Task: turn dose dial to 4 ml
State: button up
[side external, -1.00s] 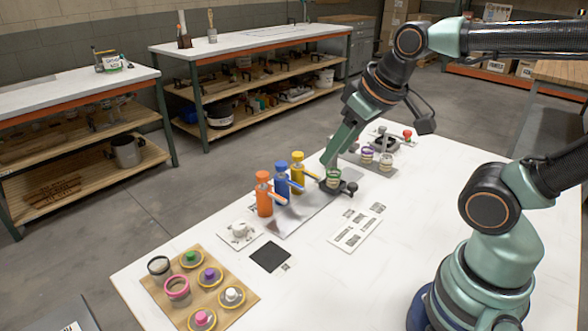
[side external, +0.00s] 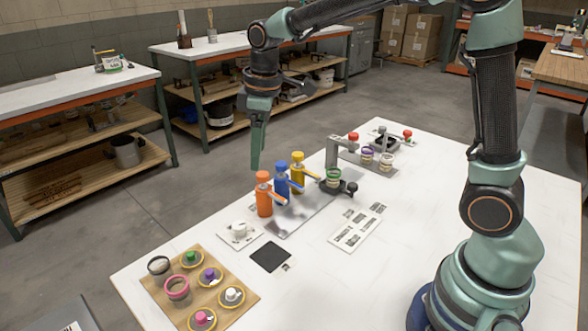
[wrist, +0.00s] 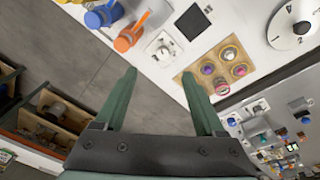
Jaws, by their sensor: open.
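A small white dial knob (side external: 239,229) sits on a square white plate on the worktable, left of the black square. It also shows in the wrist view (wrist: 163,48); its marks are too small to read. A larger white disc (wrist: 283,29) with digits and a black pointer is cut off at the wrist view's upper right. I cannot tell for sure which is the dose dial. My gripper (wrist: 160,74) is open and empty, fingers apart. In the side view my gripper (side external: 256,168) hangs high, above and behind the orange bottle, touching nothing.
Orange (side external: 264,196), blue (side external: 282,182) and yellow (side external: 298,174) pump bottles stand in a row behind the dial knob. A wooden board (side external: 216,311) with cups and colored knobs lies in front. A black square (side external: 270,257) lies beside the knob.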

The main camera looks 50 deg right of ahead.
aim_at(240, 224)
jog(key=w+a+f+n, duration=0.1)
jog(key=f, duration=0.5)
jog(key=w+a+f+n+g, duration=0.1)
jog(key=w+f, duration=0.1)
jog(key=f, duration=0.5)
jog(key=w+a+f+n, duration=0.1)
jog(key=w+f, duration=0.1)
jog(key=f, duration=0.5)
jog(key=shift+w+a+f+g, duration=0.1)
jog(key=shift+g, duration=0.3)
grip_shut()
